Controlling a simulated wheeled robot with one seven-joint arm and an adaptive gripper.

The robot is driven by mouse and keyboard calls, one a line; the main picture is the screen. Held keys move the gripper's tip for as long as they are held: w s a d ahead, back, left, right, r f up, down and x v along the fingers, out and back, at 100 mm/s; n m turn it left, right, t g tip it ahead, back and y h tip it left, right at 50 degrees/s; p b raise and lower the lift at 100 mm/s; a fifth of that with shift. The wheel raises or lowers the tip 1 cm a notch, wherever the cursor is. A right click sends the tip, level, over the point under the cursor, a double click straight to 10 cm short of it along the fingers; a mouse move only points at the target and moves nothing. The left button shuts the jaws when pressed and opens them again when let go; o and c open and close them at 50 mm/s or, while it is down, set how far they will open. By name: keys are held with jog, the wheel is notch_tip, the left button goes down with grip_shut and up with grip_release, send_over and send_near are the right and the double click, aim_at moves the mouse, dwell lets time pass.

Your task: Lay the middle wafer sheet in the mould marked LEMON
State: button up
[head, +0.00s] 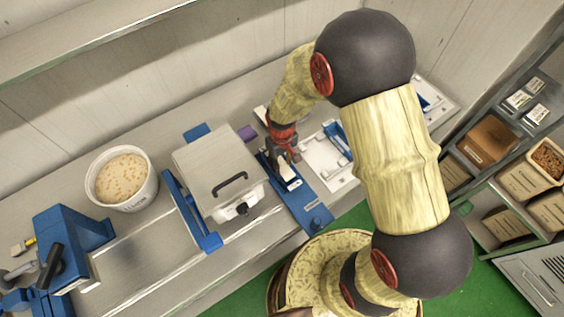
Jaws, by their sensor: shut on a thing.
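My gripper (284,157) is low over the bench, just right of the metal box with the black handle. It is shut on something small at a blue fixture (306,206). A small pale piece (288,172) shows at its fingertips; I cannot tell whether this is a wafer sheet or part of the fixture. White tray-like forms (318,158) with blue parts lie to the right, partly hidden by my arm; they may be moulds. No LEMON mark is readable, and I cannot make out a stack of wafer sheets.
The metal box (212,165) stands close left of my gripper. A white tub of nutty mix (123,178) and a blue machine (70,235) are further left. A shelf with bins (487,139) is at right. A wall backs the bench.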

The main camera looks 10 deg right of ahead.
jog(key=o, duration=0.8)
jog(key=shift+o, duration=0.7)
jog(key=shift+o, duration=1.3)
jog(key=shift+r, duration=0.1)
notch_tip(320, 180, up, 8)
jog(key=p, duration=0.5)
